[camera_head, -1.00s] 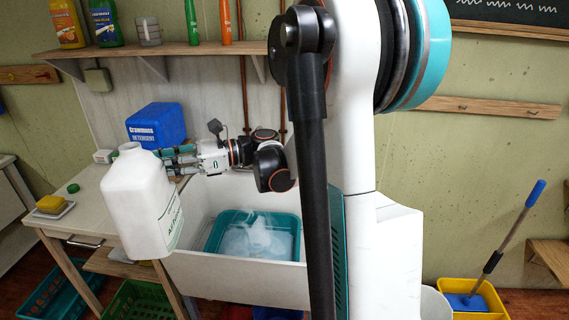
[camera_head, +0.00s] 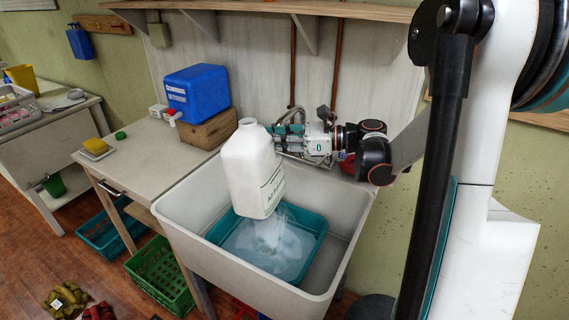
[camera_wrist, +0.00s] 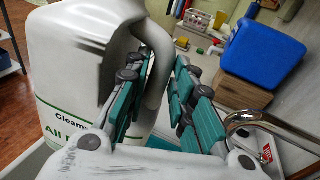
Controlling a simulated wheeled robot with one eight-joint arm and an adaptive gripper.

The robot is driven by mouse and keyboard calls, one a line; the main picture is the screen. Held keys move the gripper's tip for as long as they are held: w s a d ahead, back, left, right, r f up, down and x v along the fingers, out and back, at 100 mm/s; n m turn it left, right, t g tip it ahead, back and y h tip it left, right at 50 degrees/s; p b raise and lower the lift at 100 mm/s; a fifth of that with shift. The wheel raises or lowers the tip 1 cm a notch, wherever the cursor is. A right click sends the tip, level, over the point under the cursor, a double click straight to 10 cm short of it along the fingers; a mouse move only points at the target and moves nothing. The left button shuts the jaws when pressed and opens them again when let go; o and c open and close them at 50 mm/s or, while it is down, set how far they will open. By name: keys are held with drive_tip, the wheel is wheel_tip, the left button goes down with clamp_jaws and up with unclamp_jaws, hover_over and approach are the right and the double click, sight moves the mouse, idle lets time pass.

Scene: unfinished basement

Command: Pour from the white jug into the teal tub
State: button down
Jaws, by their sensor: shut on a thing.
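The white jug (camera_head: 252,172) is held by my gripper (camera_head: 284,134) above the sink, nearly upright with a slight tilt. Its open mouth is at the top. In the wrist view the jug (camera_wrist: 75,75) fills the left side, and the fingers of my gripper (camera_wrist: 158,95) are closed around its handle (camera_wrist: 158,70). The teal tub (camera_head: 317,243) sits inside the sink basin, below and slightly right of the jug. Pale bluish, cloudy contents show in the tub. The jug hides part of the tub's back left. I see no stream leaving the mouth.
The grey sink (camera_head: 205,265) has raised walls around the tub. A metal faucet (camera_wrist: 262,122) stands close to my gripper.

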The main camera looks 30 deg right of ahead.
drive_tip(key=d+f, duration=0.1)
drive_tip(key=d+f+h, duration=0.2)
drive_tip(key=f, duration=0.1)
drive_tip(key=shift+s+d+f+m, duration=0.1)
drive_tip(key=shift+s+m, duration=0.15)
drive_tip(key=shift+m, duration=0.15)
drive_tip(key=shift+f+b, duration=0.1)
drive_tip(key=shift+b, duration=0.25)
